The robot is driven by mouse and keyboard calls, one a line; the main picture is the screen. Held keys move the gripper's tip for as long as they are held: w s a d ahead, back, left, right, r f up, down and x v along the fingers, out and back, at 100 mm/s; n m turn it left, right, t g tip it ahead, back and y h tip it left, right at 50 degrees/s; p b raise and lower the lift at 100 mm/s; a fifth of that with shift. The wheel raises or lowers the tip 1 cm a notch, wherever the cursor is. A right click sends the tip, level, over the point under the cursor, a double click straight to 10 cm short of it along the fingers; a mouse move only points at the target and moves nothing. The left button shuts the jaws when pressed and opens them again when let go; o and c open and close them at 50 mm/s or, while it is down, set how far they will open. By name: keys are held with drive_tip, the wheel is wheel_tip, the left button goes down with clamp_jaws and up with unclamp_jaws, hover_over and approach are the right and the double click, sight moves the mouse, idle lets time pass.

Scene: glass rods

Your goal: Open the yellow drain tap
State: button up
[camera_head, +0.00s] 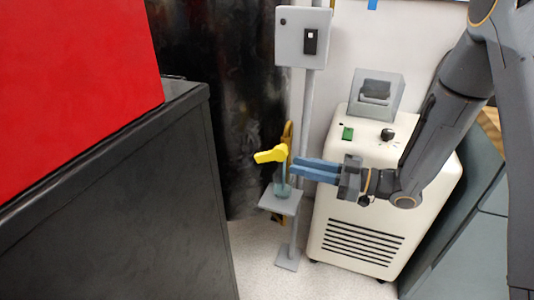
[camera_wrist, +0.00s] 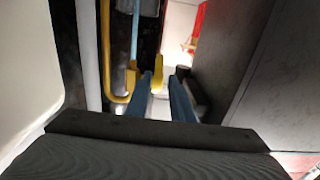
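The yellow drain tap (camera_head: 270,154) shows in the head view as a lever pointing left on an ochre upright pipe (camera_head: 288,131). In the wrist view, yellow parts of the tap (camera_wrist: 157,76) lie just beyond and partly between my fingertips. My gripper (camera_head: 294,168) comes in from the right, its blue fingers pointing left, tips close to the tap's right side. In the wrist view my gripper (camera_wrist: 161,78) has its two fingers apart with a gap between them. I cannot tell whether a finger touches the tap.
A small glass vessel (camera_head: 283,190) stands below the tap on a grey stand plate (camera_head: 279,204). A cream machine (camera_head: 352,222) stands to the right, under my arm. A grey box (camera_head: 302,37) hangs above. A dark cabinet (camera_head: 120,205) fills the left.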

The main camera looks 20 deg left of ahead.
sight(272, 160)
drive_tip(key=a, duration=0.3)
drive_tip(key=a+b, duration=0.1)
drive_tip(key=a, duration=0.3)
drive_tip(key=w+a, duration=0.1)
drive_tip(key=a, duration=0.2)
drive_tip(key=shift+a+b, duration=0.3)
drive_tip(key=shift+a, duration=0.1)
drive_tip(key=shift+c, duration=0.3)
clamp_jaws()
